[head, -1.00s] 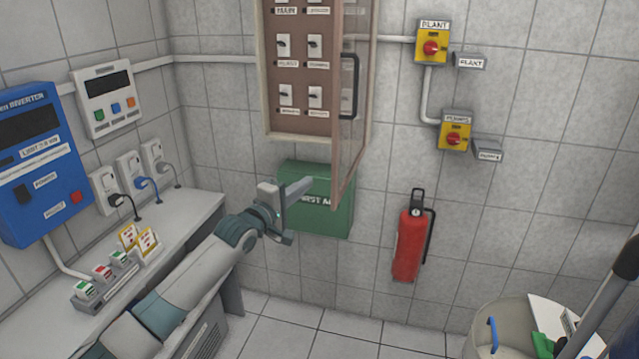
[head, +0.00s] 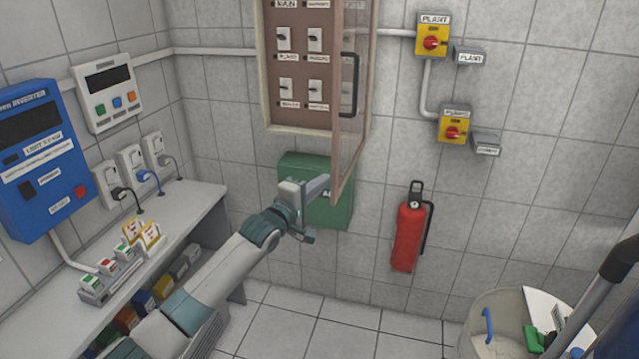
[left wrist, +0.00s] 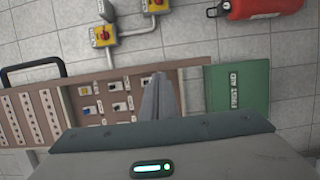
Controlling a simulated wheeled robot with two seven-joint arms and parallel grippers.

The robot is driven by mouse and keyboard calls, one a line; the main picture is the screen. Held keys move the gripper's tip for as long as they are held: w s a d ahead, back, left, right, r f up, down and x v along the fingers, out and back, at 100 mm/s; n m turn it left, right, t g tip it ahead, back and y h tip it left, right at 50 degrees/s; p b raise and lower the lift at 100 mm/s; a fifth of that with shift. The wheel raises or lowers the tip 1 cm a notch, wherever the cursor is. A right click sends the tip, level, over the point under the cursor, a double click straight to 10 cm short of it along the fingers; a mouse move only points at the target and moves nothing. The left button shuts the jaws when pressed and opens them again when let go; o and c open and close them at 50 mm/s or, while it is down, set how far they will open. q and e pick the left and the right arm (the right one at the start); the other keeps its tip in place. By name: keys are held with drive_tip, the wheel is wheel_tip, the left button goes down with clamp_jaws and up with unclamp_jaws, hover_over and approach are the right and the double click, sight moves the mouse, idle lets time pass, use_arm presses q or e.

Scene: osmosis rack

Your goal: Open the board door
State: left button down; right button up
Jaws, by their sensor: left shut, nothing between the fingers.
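The board (head: 297,128) hangs on the back wall at the top centre of the head view, with rows of labelled switches. Its glazed door (head: 343,175) is hinged on the right and stands swung outward, open, with a dark handle (head: 350,85). My left gripper (head: 321,187) is shut and empty, just left of the door's lower corner and in front of the green first aid box; I cannot tell whether it touches the door. In the left wrist view the shut fingers (left wrist: 156,98) lie across the board (left wrist: 92,108), and the handle (left wrist: 34,70) shows at left. My right gripper is not in view.
The green first aid box (head: 335,205) is on the wall below the board. A red extinguisher (head: 407,238) hangs to its right, below yellow switches (head: 433,42). A bench (head: 185,212) stands at left and a bin (head: 470,325) at lower right. Floor between is clear.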

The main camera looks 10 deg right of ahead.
use_arm(q)
drive_tip(key=s+d, duration=0.4)
drive_tip(key=d, duration=0.6)
drive_tip(key=shift+s, duration=0.25)
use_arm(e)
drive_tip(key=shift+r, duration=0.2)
use_arm(q)
drive_tip(key=shift+a, duration=0.2)
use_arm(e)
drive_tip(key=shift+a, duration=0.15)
